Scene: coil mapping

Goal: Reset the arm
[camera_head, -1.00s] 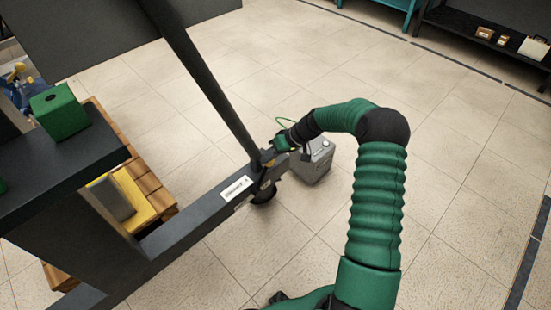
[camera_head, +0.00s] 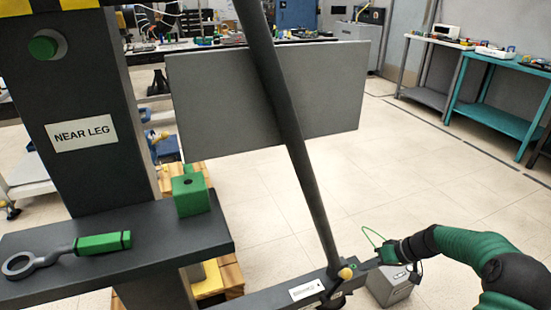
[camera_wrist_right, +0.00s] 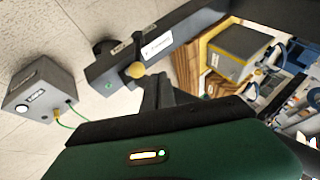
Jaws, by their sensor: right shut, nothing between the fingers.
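My right arm (camera_head: 470,243), in a green ribbed sleeve with black joints, comes in from the lower right of the head view. Its gripper (camera_head: 372,263) is shut and empty, close to the end of the dark low beam (camera_head: 290,292) by a yellow knob (camera_head: 345,273). I cannot tell whether it touches the beam. In the right wrist view the shut gripper (camera_wrist_right: 160,92) points toward the beam and knob. My left arm is not in view.
A slanted dark pole (camera_head: 300,165) rises from the beam. A grey box (camera_head: 390,290) with a green cable sits on the floor beside the gripper. A ledge with a green block (camera_head: 191,194) and a green-handled ring tool (camera_head: 100,243) is at left. Tiled floor is open at right.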

